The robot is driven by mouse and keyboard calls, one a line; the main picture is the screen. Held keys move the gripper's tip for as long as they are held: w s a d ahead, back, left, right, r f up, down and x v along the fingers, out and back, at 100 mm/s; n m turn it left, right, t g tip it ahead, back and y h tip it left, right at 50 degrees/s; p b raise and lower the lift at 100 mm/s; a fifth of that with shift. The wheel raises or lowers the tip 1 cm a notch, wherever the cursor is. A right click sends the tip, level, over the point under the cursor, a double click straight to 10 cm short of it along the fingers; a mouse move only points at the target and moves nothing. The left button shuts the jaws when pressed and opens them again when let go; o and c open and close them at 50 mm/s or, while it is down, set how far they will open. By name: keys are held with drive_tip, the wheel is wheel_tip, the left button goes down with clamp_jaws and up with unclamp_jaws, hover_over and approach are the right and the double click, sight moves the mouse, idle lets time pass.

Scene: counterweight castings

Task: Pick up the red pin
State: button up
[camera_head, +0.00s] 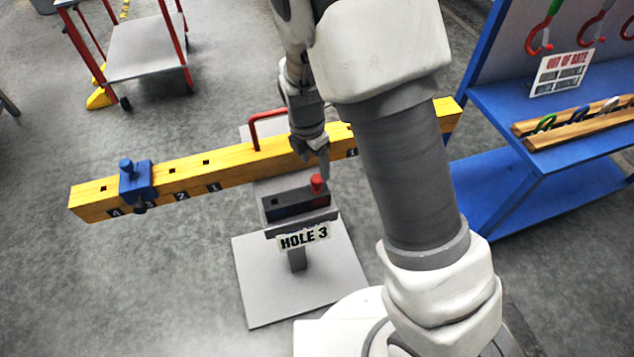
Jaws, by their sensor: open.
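The red pin (317,183) stands upright in the right end of a small dark holder (282,208) on a grey stand, above a sign (303,237) reading "HOLE 3". Only its red top shows. My gripper (322,166) is just above and beside the pin, pointing down, with its fingers close to the red top. The jaws are open. My arm hides part of the gripper, and I cannot tell whether a finger touches the pin.
A blue rack (530,140) with hooks stands right. A red-framed cart (145,45) stands back left. The floor at left is clear.

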sight(317, 177)
drive_tip(key=shift+d+f+p, duration=0.15)
drive_tip(key=shift+f, duration=1.35)
drive_tip(key=shift+d+f+p, duration=0.15)
drive_tip(key=shift+f, duration=1.35)
clamp_jaws()
